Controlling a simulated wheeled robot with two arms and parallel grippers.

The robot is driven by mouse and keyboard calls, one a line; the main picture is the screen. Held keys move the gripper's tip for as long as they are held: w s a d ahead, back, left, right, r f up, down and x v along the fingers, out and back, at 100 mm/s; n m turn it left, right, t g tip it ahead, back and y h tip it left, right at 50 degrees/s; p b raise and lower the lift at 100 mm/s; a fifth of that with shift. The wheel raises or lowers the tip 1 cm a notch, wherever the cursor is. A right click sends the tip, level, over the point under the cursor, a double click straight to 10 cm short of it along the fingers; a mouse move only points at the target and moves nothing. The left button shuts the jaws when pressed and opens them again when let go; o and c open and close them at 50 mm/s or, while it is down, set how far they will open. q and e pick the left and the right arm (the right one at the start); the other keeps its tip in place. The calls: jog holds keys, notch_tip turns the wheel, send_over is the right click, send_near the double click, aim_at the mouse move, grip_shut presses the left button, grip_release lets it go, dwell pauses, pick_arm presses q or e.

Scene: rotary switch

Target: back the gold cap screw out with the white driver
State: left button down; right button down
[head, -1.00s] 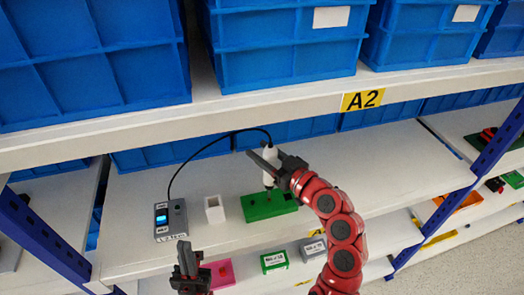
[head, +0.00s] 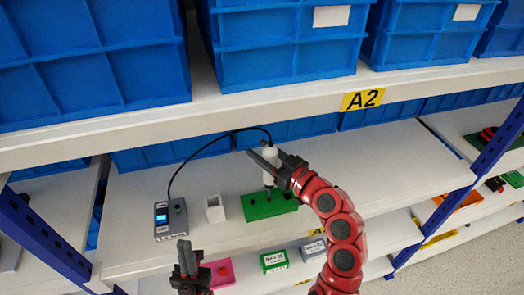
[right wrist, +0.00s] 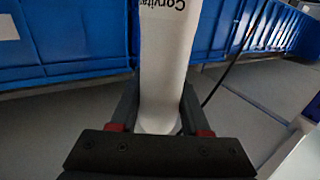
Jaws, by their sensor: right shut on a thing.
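The white driver (head: 270,177) stands roughly upright over the green block (head: 257,208) on the shelf. Its thin dark bit points down at the block's top; I cannot tell whether it touches a screw. My right gripper (head: 273,163) is shut on the driver's body. The right wrist view shows the white driver (right wrist: 168,60) between both fingers (right wrist: 160,115). The gold cap screw cannot be made out at this size. My left gripper (head: 184,258) is apart from everything at the shelf's front edge; its jaw gap is unclear.
A grey control box (head: 171,220) with a lit blue display stands left, its black cable (head: 205,149) arching to the driver. A white open holder (head: 215,209) stands between box and block. Pink (head: 222,273), green (head: 274,262) and grey (head: 313,249) items sit lower. Blue bins (head: 285,50) are above.

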jog(key=shift+b, duration=0.55)
dwell(0.8)
jog(key=shift+f+b, duration=0.55)
jog(key=shift+b, duration=0.2)
dwell(0.4)
jog(key=shift+s, duration=0.1)
dwell(0.6)
jog(key=shift+b, duration=0.3)
dwell(0.4)
jog(key=shift+r, duration=0.15)
dwell(2.5)
notch_tip(320, 180, up, 4)
jog(key=shift+r+p, duration=0.25)
jog(key=shift+p, duration=0.35)
jog(key=shift+d+f, duration=0.1)
dwell(0.4)
